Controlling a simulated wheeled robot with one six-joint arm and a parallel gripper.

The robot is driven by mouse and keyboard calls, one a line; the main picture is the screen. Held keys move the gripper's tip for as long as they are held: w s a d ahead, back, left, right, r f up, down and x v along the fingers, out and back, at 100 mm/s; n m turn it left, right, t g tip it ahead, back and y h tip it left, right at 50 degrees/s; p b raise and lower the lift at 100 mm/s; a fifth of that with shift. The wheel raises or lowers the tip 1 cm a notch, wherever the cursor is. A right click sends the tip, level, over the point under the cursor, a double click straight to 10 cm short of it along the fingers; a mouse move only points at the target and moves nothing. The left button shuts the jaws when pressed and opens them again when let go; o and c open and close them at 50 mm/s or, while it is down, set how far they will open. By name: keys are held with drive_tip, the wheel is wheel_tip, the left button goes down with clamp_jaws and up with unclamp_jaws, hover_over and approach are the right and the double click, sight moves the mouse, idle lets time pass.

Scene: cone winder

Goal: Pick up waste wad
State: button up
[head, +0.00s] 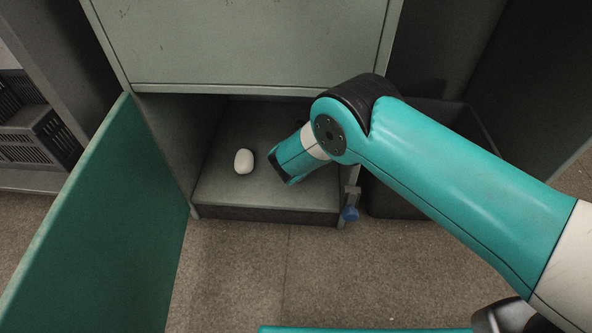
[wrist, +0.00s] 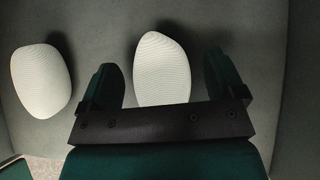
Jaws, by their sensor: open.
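Two white, rounded, finely ribbed wads show in the wrist view. One waste wad (wrist: 162,70) lies between the two fingers of my gripper (wrist: 160,82), with a gap visible on each side. The other white wad (wrist: 42,80) lies outside the left finger. In the head view only one white wad (head: 244,161) shows, on the grey floor of the low compartment (head: 225,193), left of my gripper end (head: 287,168). The second is hidden there behind my arm. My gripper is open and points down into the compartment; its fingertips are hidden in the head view.
A green door (head: 105,220) stands open at the left of the compartment. The grey cabinet front (head: 240,45) overhangs it. A blue-ended latch (head: 350,212) sits at the right front edge. A dark bin (head: 395,205) stands to the right, and black crates (head: 40,140) are far left.

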drive_tip(key=shift+c, duration=0.2)
drive_tip(key=c, duration=1)
drive_tip(key=shift+o, duration=0.2)
